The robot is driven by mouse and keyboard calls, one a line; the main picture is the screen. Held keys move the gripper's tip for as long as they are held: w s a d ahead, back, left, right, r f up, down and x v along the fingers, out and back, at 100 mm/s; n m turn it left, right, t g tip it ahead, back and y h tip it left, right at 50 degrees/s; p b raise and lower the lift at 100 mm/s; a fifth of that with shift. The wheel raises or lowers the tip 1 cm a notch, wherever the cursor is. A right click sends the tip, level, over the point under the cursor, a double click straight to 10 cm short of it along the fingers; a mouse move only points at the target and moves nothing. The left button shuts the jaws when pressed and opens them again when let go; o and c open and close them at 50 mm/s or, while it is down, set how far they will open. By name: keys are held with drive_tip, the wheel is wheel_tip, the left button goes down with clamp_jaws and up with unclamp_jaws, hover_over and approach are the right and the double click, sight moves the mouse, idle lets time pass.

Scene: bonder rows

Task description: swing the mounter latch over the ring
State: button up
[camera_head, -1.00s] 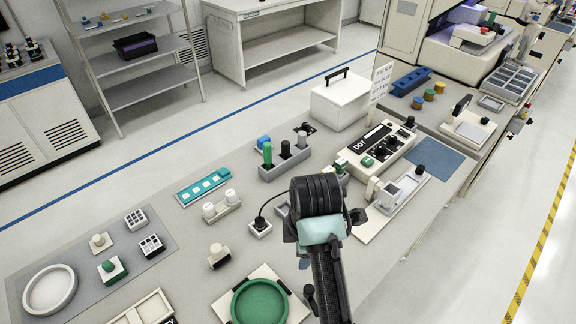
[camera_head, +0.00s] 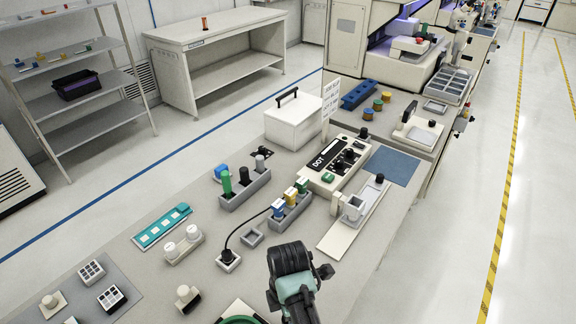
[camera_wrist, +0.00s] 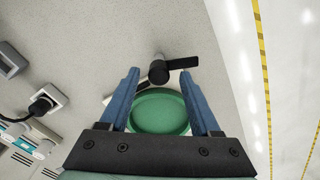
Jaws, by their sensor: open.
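The mounter latch (camera_wrist: 178,64) is a black pivot knob with a flat black arm pointing right, at the far edge of the green ring (camera_wrist: 160,112) in the wrist view. Its arm points away from the ring's middle. The green ring sits on a pale plate, and its near part is hidden by my gripper's body. In the head view only a sliver of the green ring (camera_head: 240,320) shows at the bottom edge. My gripper (camera_wrist: 160,74) is open, with blue fingers either side of the ring's picture and nothing between them; its height above the ring is unclear.
A black plug in a grey socket (camera_wrist: 47,99) is at the left of the wrist view. The head view shows a teal strip (camera_head: 161,228), a block with coloured pegs (camera_head: 290,208), and a DOT control box (camera_head: 335,160). The bench's right edge borders open floor.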

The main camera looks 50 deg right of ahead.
drive_tip(key=shift+f, duration=0.75)
clamp_jaws()
